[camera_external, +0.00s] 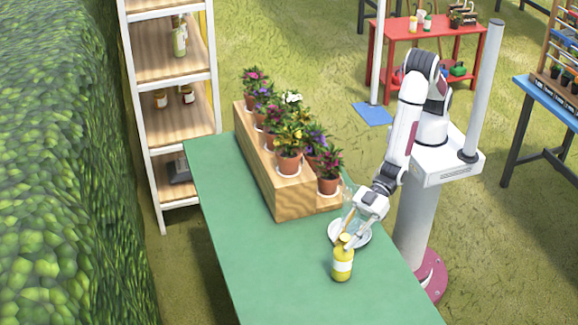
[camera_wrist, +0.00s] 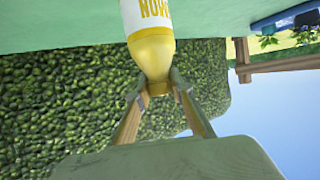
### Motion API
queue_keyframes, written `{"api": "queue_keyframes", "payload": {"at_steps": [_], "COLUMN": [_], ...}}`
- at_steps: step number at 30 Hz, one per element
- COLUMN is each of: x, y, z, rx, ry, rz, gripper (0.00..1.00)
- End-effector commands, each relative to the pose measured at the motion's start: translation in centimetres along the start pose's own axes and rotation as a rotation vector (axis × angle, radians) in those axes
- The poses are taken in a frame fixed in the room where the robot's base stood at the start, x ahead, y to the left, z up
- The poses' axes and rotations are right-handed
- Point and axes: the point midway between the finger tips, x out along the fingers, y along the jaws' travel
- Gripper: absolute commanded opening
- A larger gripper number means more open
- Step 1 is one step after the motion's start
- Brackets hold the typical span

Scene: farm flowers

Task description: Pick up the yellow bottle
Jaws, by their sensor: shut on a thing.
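The yellow bottle (camera_external: 342,265) stands upright on the green table in the external view, with a pale label around its middle. My gripper (camera_external: 347,240) reaches down from the right and is at the bottle's top. In the wrist view the bottle (camera_wrist: 155,52) shows its yellow shoulder, its neck and a white label with yellow letters. The fingers of my gripper (camera_wrist: 158,90) are shut on its neck, one on each side. I cannot tell whether the bottle's base is touching the table.
A white plate (camera_external: 362,236) lies right behind the bottle. A wooden stepped stand (camera_external: 295,200) with several potted flowers takes up the middle of the green table (camera_external: 270,280). Free table surface lies left and in front of the bottle. A shelf (camera_external: 170,62) stands beyond the far left.

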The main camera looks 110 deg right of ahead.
Motion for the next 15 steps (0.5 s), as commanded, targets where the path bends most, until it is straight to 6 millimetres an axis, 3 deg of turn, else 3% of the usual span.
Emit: {"api": "queue_keyframes", "payload": {"at_steps": [15], "x": [-2.3], "y": [0.0], "z": [-5.7], "rx": [0.002], "ry": [0.007], "rz": [0.0], "gripper": [0.0]}}
